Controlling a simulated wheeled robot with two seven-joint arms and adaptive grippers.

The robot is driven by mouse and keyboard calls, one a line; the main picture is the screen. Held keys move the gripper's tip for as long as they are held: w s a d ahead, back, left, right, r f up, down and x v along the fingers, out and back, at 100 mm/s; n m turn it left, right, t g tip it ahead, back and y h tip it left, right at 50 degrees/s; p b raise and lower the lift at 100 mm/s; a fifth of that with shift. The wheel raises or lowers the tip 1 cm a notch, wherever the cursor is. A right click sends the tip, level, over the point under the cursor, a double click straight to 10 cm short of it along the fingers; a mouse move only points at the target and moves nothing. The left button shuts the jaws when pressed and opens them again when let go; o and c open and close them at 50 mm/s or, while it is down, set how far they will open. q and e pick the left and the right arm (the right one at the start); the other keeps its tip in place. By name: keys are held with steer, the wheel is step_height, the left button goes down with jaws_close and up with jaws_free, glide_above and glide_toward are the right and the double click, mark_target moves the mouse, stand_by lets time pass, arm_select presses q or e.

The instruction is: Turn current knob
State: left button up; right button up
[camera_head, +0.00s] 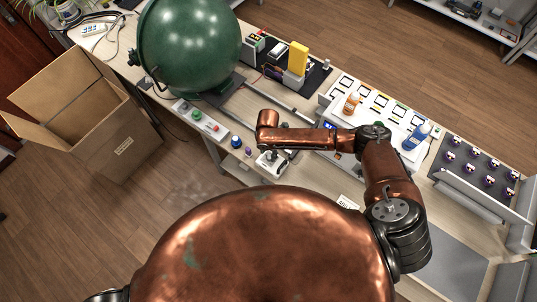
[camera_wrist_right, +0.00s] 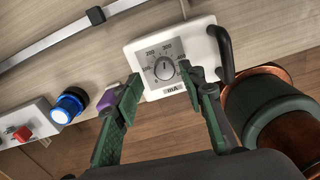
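The current knob (camera_wrist_right: 164,68) is a round dial with a pointer on a grey scale plate marked mA. It sits on a white box (camera_wrist_right: 138,48) with a black handle at its right side. In the head view the white box (camera_head: 265,164) is at the bench's front edge, partly covered by my right arm. My right gripper (camera_wrist_right: 161,82) has its two green fingers apart, one tip on each side of the dial's lower part. The knob appears between and just beyond the tips; I cannot tell whether they touch it. My left gripper is not in view.
A blue button (camera_wrist_right: 70,105) and a purple piece (camera_wrist_right: 108,98) sit left of the white box. A button strip (camera_head: 200,121) lies farther left on the bench. A big green sphere (camera_head: 188,45) stands behind, and an open cardboard box (camera_head: 105,138) is on the floor at left.

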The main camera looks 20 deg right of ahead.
mark_target(268, 156)
step_height(268, 156, up, 10)
stand_by(0.3)
stand_by(1.7)
